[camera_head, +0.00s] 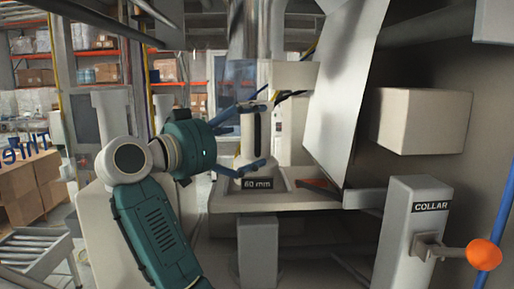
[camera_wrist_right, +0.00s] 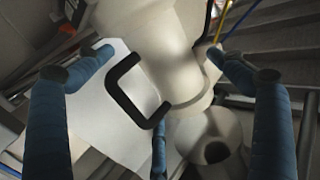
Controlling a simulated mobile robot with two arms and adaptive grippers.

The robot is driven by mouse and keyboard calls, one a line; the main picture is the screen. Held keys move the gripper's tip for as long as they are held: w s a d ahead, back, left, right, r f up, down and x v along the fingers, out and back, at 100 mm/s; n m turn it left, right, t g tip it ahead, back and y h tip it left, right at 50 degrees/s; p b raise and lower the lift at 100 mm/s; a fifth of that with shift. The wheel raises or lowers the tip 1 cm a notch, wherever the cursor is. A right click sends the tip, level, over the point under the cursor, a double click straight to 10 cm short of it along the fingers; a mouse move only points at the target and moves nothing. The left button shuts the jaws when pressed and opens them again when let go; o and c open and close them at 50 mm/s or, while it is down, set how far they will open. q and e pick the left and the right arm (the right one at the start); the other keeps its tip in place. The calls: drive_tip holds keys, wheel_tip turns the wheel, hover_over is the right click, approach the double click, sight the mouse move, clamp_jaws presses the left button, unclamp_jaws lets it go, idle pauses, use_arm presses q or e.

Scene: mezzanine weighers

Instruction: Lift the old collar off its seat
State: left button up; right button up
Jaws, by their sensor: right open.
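The old collar (camera_head: 254,132) is a pale upright cylinder with a black handle, above a black "60 mm" label at the front of a pale shelf (camera_head: 225,203). In the right wrist view, the collar (camera_wrist_right: 165,45) fills the top middle, with its black handle (camera_wrist_right: 135,92) facing the camera. My right gripper (camera_head: 268,132) is open, with blue fingers above and below the handle side of the collar. In the wrist view, the fingers (camera_wrist_right: 158,58) stand spread on both sides of it; contact cannot be told. The seat under the collar is mostly hidden. My left gripper is not in view.
A grey post marked "COLLAR" (camera_head: 415,240) has a lever with an orange knob (camera_head: 484,254) at the lower right. A tilted metal panel (camera_head: 340,85) and a pale box (camera_head: 420,120) stand right of the collar. A roller conveyor (camera_head: 40,252) lies lower left.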

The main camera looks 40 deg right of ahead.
sight(263, 130)
drive_tip(key=d+p, duration=0.2)
drive_tip(key=d, duration=0.1)
drive_tip(key=d+p, duration=0.1)
drive_tip(key=shift+w+d+r, duration=0.15)
drive_tip(key=shift+w+r, duration=0.05)
drive_tip(key=shift+r, duration=0.15)
drive_tip(key=shift+d+f, duration=0.1)
drive_tip(key=shift+d, duration=0.25)
drive_tip(key=shift+f, duration=0.1)
drive_tip(key=shift+a, duration=0.1)
drive_tip(key=shift+c, duration=0.7)
drive_tip(key=shift+a, duration=0.1)
drive_tip(key=c, duration=1.3)
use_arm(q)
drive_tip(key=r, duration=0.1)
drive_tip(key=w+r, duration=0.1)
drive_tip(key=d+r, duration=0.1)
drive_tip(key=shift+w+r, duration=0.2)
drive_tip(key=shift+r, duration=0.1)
use_arm(e)
drive_tip(key=c, duration=0.3)
drive_tip(key=shift+w+r, duration=0.1)
drive_tip(key=shift+r, duration=0.15)
